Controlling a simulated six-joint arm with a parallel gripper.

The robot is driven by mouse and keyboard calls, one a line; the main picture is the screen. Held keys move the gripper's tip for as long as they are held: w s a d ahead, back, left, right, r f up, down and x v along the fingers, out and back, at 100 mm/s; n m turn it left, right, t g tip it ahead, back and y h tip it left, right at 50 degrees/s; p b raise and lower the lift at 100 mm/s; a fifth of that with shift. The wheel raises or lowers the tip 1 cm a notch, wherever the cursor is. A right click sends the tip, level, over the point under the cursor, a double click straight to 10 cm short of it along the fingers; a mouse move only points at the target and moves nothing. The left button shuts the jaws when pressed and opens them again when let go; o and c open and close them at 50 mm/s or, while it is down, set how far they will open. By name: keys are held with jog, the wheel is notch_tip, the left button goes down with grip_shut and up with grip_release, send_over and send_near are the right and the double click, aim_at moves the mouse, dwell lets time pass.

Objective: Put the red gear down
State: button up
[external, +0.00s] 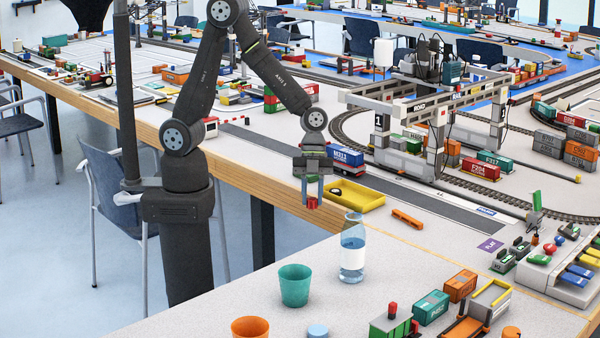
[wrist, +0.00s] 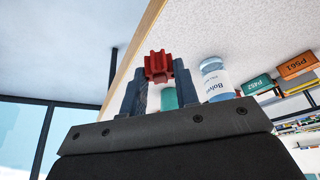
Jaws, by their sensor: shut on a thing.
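My gripper (external: 313,190) is shut on the red gear (external: 312,203), which sits between the two fingertips. The gear's teeth show clearly in the wrist view (wrist: 158,66), where the grey fingers press it from both sides. In the external view my gripper points down and holds the gear near the table's wooden front edge, left of the yellow tray (external: 372,204). The gear appears to be above the surface, though its exact height is hard to tell.
A water bottle (external: 353,250) stands just right of and nearer than my gripper. A teal cup (external: 294,286) and an orange cup (external: 250,328) stand nearer the camera. A small orange bar (external: 407,218) lies right of the tray. The pale tabletop (external: 330,315) has bare room around the bottle.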

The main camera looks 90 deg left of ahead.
jog(key=w+a+n+t, duration=0.2)
jog(key=a+n, duration=0.4)
jog(key=a, duration=0.7)
jog(key=n+t+y, duration=0.2)
jog(key=n+y, duration=0.4)
jog(key=n, duration=1.1)
send_over(276, 168)
jog(key=s, duration=0.1)
jog(key=f, duration=0.4)
jog(key=d+f, duration=0.1)
jog(key=f, duration=0.1)
jog(key=shift+s+f, duration=0.2)
jog(key=shift+f, duration=0.05)
jog(key=shift+a+f, duration=0.1)
jog(key=shift+a, duration=0.05)
jog(key=shift+f, duration=1.95)
jog(key=shift+f, duration=0.1)
